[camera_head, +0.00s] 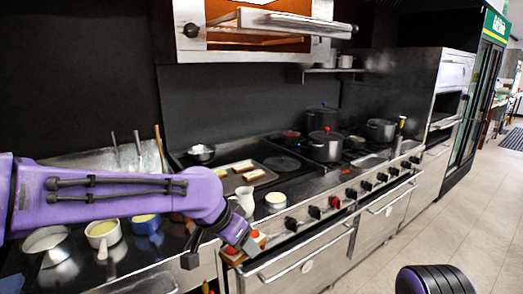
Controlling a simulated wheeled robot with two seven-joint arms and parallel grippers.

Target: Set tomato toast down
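The tomato toast (257,238) is a small brown slab with red tomato pieces on top, low in the middle of the head view. My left gripper (246,244) comes down onto it from the purple arm. A dark finger crosses the toast between the red pieces, and the toast shows in front of the counter's front edge, so it appears held. The far finger is hidden. My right gripper is not in view; only a dark rounded part of mine shows at the bottom right.
A tray with pale slabs (242,174) lies on the stove top. A white pitcher (243,199) and a small filled bowl (276,201) stand near the gripper. Several pots stand farther back.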

